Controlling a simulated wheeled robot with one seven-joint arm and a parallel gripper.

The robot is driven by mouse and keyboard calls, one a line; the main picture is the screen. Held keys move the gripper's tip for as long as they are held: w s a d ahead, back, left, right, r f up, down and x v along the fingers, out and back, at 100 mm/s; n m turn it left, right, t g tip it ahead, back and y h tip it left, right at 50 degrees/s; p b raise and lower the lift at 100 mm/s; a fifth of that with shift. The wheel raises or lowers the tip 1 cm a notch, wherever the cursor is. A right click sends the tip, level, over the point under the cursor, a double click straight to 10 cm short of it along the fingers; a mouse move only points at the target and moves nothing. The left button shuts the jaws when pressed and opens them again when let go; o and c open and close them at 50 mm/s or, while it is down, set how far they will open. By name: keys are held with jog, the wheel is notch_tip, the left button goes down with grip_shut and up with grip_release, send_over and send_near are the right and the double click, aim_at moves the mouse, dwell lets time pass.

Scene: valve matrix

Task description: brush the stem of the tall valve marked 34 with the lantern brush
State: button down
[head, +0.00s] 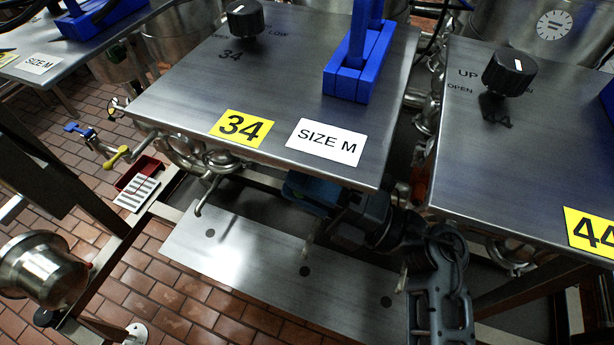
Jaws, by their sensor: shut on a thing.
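The station marked 34 has a steel top plate (170,100) with a yellow 34 label (241,128) and a white SIZE M label (326,142) on its front edge. Steel valve fittings (190,155) show under its front left edge. I cannot tell which part is the tall valve's stem. My gripper (308,190) is partly in view below the front edge of this plate, in shadow. It is shut, but its fingertips and the thing between them are hidden or too dark to make out. I cannot pick out the lantern brush.
A black knob (245,18) and a blue block with an upright blue part (360,62) stand on the plate. Station 44 (550,130) lies close on the right. A flat steel shelf (255,275) runs below. Small blue- and yellow-handled valves (115,157) stick out left. Tiled floor shows lower left.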

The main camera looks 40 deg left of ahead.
jog(key=shift+w+a+f+b, duration=0.15)
jog(key=shift+w+f+b, duration=0.1)
jog(key=shift+w+b, duration=0.45)
jog(key=shift+r, duration=0.1)
jog(key=shift+s+r+p, duration=0.15)
jog(key=shift+s+p, duration=0.6)
jog(key=shift+w, duration=0.15)
